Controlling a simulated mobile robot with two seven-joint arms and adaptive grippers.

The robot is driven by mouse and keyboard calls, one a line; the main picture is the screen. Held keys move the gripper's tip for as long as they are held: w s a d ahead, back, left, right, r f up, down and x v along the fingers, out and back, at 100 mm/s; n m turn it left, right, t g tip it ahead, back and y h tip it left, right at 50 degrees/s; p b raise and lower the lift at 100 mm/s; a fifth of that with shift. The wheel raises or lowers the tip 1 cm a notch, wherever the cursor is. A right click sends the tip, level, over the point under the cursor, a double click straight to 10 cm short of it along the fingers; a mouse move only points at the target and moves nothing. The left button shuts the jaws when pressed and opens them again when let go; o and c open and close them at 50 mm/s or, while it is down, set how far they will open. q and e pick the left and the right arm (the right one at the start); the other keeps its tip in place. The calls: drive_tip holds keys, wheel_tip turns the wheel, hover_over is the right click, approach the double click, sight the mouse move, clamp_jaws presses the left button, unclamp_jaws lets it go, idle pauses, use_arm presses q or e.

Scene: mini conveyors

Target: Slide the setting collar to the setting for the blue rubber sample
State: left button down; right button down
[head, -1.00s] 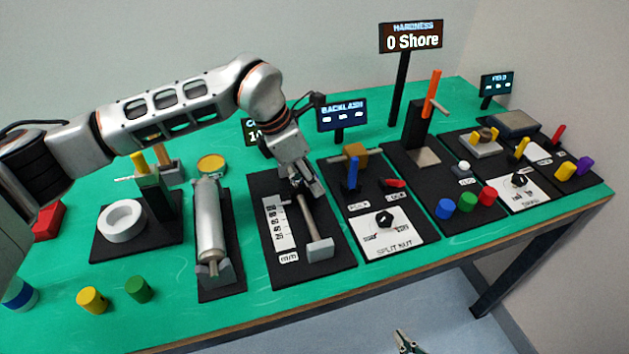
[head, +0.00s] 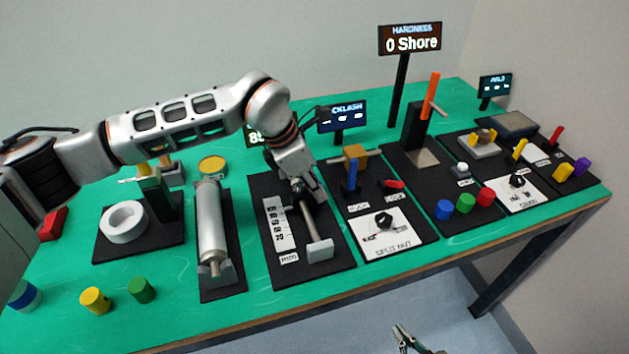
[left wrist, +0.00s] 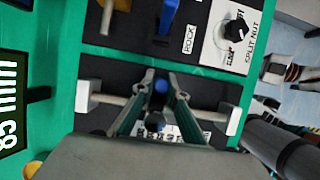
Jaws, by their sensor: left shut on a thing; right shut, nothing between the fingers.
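The setting collar's rail (head: 308,220) runs between two end blocks on a black board, beside a white scale card (head: 277,215). My left gripper (head: 304,192) is down at the rail's far part, shut on the collar, which its fingers mostly hide. In the left wrist view, a small blue part (left wrist: 161,87) shows between the fingertips (left wrist: 163,84), with the rail (left wrist: 112,98) on both sides. The blue rubber sample (head: 444,209) stands beside green and red cylinders at the hardness station. My right gripper (head: 408,342) is shut and empty at the bottom edge.
The split-nut board (head: 392,235) with levers and a knob is close on the right; a grey cylinder device (head: 212,230) is on the left. The collar station's display (head: 257,136) is partly hidden by my arm. The hardness display (head: 411,40) reads 0 Shore.

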use_arm(q)
drive_tip(key=shift+s+d+r, duration=0.1)
drive_tip(key=shift+s+d, duration=0.05)
drive_tip(key=shift+s, duration=0.15)
drive_tip(key=c, duration=2)
unclamp_jaws()
drive_tip(key=v, duration=1.2)
